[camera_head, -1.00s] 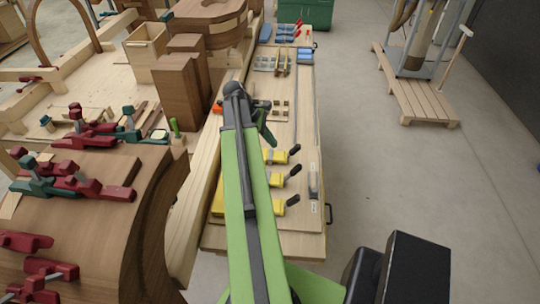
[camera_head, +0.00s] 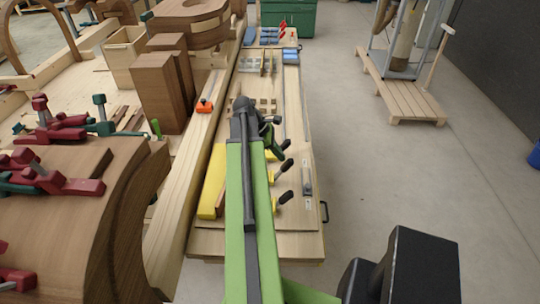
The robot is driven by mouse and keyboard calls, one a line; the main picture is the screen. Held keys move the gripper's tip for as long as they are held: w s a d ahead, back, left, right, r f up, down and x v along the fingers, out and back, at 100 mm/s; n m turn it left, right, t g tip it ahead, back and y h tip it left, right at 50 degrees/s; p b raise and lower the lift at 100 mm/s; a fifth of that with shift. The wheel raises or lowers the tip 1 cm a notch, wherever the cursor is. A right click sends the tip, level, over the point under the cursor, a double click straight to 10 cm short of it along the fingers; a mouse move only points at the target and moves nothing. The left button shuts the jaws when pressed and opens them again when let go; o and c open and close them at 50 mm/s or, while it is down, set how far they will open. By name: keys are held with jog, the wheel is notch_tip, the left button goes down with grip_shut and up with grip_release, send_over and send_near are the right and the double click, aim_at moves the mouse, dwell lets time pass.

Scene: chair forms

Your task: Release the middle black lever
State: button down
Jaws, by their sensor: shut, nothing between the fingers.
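Three yellow clamps with black levers lie in a column on the wooden bench board. The middle black lever (camera_head: 286,165) points up and right from its yellow body (camera_head: 272,176). The far black lever (camera_head: 286,144) is just beyond it, and the near black lever (camera_head: 285,197) is closer to me. My gripper (camera_head: 276,151), small and dark green, hangs from the arm's dark end joint beside the far lever. It is shut and empty. It looks a little beyond and left of the middle lever; whether it touches any lever cannot be told. My green arm hides part of the clamps' left side.
A long pale beam (camera_head: 187,165) and curved brown chair forms (camera_head: 70,220) stand on the left. The grey floor (camera_head: 390,170) is open on the right.

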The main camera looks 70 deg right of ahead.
jog(key=shift+s+d+f, duration=0.1)
jog(key=shift+s+f, duration=0.05)
jog(key=shift+s, duration=0.1)
jog(key=shift+s+d+f, duration=0.2)
jog(key=shift+s+f, duration=0.05)
jog(key=shift+s, duration=0.35)
jog(key=shift+s+f+t, duration=0.1)
jog(key=shift+s+t, duration=0.2)
jog(key=shift+t, duration=0.1)
jog(key=shift+f, duration=0.1)
jog(key=shift+a, duration=0.1)
